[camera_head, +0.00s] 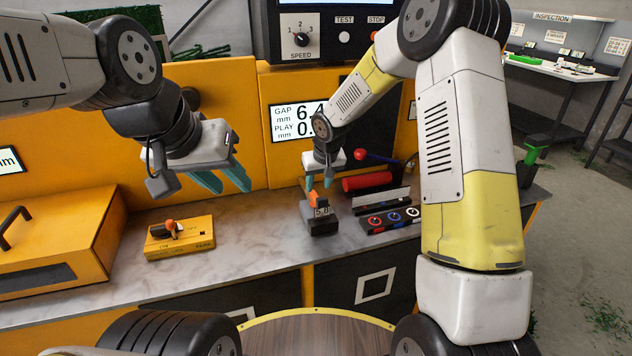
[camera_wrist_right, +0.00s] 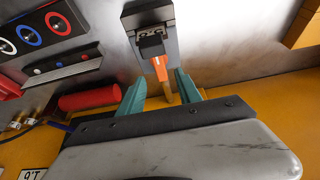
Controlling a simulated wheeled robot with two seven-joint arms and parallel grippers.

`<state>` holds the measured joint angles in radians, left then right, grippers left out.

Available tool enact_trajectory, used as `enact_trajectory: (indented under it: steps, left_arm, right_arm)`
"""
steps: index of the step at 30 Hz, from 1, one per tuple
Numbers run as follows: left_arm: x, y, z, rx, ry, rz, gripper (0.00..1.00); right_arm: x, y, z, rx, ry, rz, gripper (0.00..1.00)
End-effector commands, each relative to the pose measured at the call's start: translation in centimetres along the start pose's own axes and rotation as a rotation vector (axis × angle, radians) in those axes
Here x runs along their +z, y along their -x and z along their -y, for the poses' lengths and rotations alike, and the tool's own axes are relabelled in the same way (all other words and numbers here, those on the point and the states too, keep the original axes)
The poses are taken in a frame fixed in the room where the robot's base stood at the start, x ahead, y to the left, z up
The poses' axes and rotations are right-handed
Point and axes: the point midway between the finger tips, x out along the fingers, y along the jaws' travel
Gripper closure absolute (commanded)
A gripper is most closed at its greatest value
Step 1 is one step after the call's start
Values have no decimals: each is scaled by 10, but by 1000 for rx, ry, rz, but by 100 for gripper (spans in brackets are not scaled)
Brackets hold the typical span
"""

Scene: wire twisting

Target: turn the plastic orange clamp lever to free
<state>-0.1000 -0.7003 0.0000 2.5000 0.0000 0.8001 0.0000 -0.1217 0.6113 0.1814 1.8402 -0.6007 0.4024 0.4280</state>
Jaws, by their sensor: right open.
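The orange clamp lever (camera_head: 314,198) stands on a small dark block with a display (camera_head: 320,222) on the grey worktop. In the right wrist view the lever (camera_wrist_right: 160,70) points toward my gripper, with a yellowish part at its near end. My right gripper (camera_head: 318,185) is above the block, pointing down. Its teal fingers (camera_wrist_right: 160,78) are open, one on each side of the lever; I cannot tell whether either touches it. My left gripper (camera_head: 233,187) is open and empty, hanging to the left above the worktop.
A yellow switch box (camera_head: 180,240) with an orange-tipped knob sits at left. A red cylinder (camera_head: 367,181), a light bar (camera_head: 381,199) and a tray of coloured rings (camera_head: 390,219) lie right of the block. The yellow machine wall is behind. Worktop between box and block is clear.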

Motion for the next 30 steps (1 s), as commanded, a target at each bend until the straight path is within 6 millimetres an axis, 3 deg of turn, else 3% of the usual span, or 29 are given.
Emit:
enact_trajectory:
  steps: [12, 23, 30]
  left_arm:
    - [0, 0, 0, 0, 0, 0, 64]
    - [0, 0, 0, 0, 0, 0, 64]
    - [0, 0, 0, 0, 0, 0, 64]
  right_arm:
    - [1, -60, 0, 1, -1, 2, 59]
    - [0, -68, -1, 1, -1, 1, 59]
    - [1, -67, -1, 1, -1, 1, 100]
